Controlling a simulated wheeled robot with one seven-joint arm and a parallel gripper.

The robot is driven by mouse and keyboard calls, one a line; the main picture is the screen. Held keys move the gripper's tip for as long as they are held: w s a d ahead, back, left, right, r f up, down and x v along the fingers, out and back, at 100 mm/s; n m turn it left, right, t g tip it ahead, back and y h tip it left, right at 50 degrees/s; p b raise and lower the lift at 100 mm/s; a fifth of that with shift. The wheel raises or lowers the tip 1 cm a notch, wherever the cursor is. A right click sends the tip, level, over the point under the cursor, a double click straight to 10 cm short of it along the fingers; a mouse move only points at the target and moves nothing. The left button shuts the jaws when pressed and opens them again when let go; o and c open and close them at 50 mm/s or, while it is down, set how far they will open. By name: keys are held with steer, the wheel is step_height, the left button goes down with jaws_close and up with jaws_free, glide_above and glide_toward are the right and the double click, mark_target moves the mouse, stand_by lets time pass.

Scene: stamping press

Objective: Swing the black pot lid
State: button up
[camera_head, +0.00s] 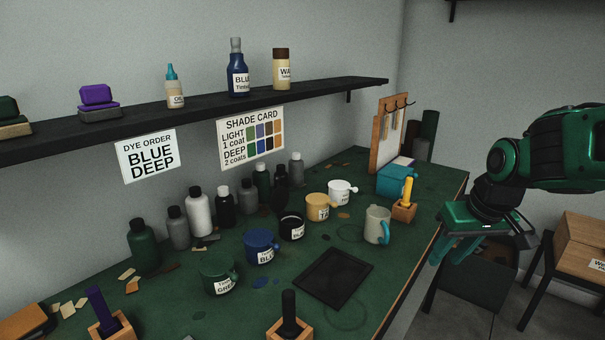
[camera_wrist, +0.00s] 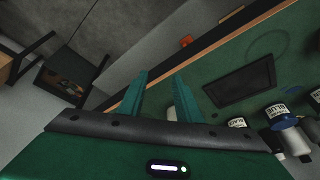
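The black pot (camera_head: 291,229), a small dark pot with a white label and a side knob, stands upright on the green bench between the blue pot (camera_head: 261,249) and the tan pot (camera_head: 317,211). My gripper (camera_head: 449,254) is open and empty, off the bench's right edge, well to the right of the black pot. In the wrist view my two teal fingers (camera_wrist: 161,77) stand apart with nothing between them.
A dark flat tray (camera_head: 333,276) lies in front of the pots; it also shows in the wrist view (camera_wrist: 240,88). A grey mug (camera_head: 377,226), a teal box (camera_head: 398,181) and a yellow-handled tool block (camera_head: 404,211) stand to the right. Several bottles line up behind the pots.

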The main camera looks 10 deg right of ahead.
steer(key=w+a+r+n+t+y, duration=0.2)
steer(key=w+a+n, duration=0.1)
steer(key=w+a, duration=0.35)
steer(key=w+a+r+n+t+y, duration=0.1)
steer(key=w+a+r+n, duration=0.1)
steer(key=w+a, duration=0.5)
steer(key=n+t+y, duration=0.2)
steer(key=n+y, duration=0.2)
steer(key=y, duration=0.1)
glide_toward(279, 179)
steer(key=w, duration=0.1)
steer(key=x, duration=0.7)
steer(key=shift+a+f, duration=0.35)
steer(key=shift+w+a+f, duration=0.15)
steer(key=shift+w+f, duration=0.05)
steer(key=shift+c, duration=0.9)
steer(key=shift+r, duration=0.1)
steer(key=c, duration=0.6)
